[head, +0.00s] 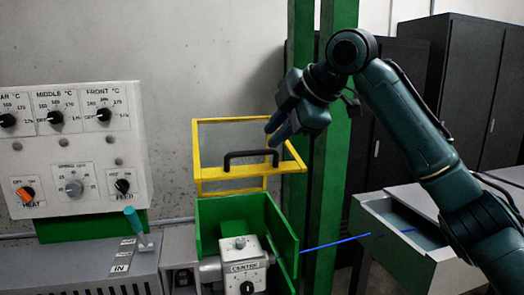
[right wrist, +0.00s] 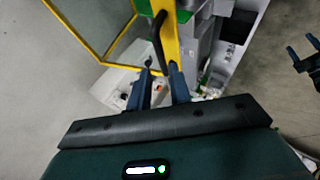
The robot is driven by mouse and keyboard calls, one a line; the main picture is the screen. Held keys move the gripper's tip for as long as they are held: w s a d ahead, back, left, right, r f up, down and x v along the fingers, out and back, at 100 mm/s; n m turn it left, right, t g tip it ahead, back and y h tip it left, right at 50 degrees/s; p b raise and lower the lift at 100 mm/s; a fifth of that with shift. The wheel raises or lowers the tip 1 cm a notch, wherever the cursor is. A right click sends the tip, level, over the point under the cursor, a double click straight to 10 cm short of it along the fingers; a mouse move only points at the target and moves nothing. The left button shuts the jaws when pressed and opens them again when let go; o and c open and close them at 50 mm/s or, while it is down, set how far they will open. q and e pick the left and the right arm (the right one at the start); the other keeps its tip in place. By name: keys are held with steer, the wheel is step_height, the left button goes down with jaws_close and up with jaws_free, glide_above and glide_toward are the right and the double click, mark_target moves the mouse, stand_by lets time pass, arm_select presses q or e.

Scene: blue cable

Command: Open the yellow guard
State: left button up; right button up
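The yellow guard (head: 240,173) is a yellow frame with clear panels, standing above the green housing. A black handle (head: 250,154) is fixed to its front bar. In the right wrist view the guard's frame (right wrist: 93,58) crosses the upper left, and the handle (right wrist: 157,33) runs down toward my fingertips. My right gripper (head: 274,135) is at the handle's right end. Its fingers (right wrist: 160,70) are apart, with the handle's end showing between their tips; contact cannot be told. A dark gripper (right wrist: 303,52), apparently my left, shows at the wrist view's right edge with its fingers apart.
Below the guard are an open green housing (head: 281,236) and a grey control unit (head: 243,262). A blue cable (head: 335,243) runs right to a grey box (head: 395,250). A dial panel (head: 75,140) stands left, a green post (head: 335,130) behind my right arm.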

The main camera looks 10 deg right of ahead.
steer(key=v, duration=0.5)
steer(key=shift+r, duration=0.1)
steer(key=w+a+f+m+g, duration=0.1)
steer(key=a+f+m, duration=0.25)
steer(key=f, duration=1.55)
steer(key=s+a+f+m+g, duration=0.1)
steer(key=s+f+m, duration=0.15)
steer(key=f, duration=0.55)
steer(key=s+f+m, duration=0.1)
steer(key=s+f, duration=0.2)
steer(key=f, duration=0.6)
steer(key=s+d+f+m+g+h, duration=0.1)
steer(key=s+d+f+m+h, duration=0.25)
steer(key=s, duration=0.55)
steer(key=s+d+f+m, duration=0.2)
steer(key=s+f+m, duration=0.2)
steer(key=s+f, duration=0.35)
steer(key=s+d+f+m+g+h, duration=0.1)
steer(key=s+d+f+m+h, duration=0.25)
steer(key=s, duration=0.55)
steer(key=w+a+f+t+y, duration=0.4)
steer(key=w+a+f+t, duration=0.1)
steer(key=f, duration=0.5)
steer(key=shift+w+a+n+t+y, duration=0.2)
steer(key=shift+a+n+t+y, duration=0.15)
steer(key=shift+a+t, duration=0.45)
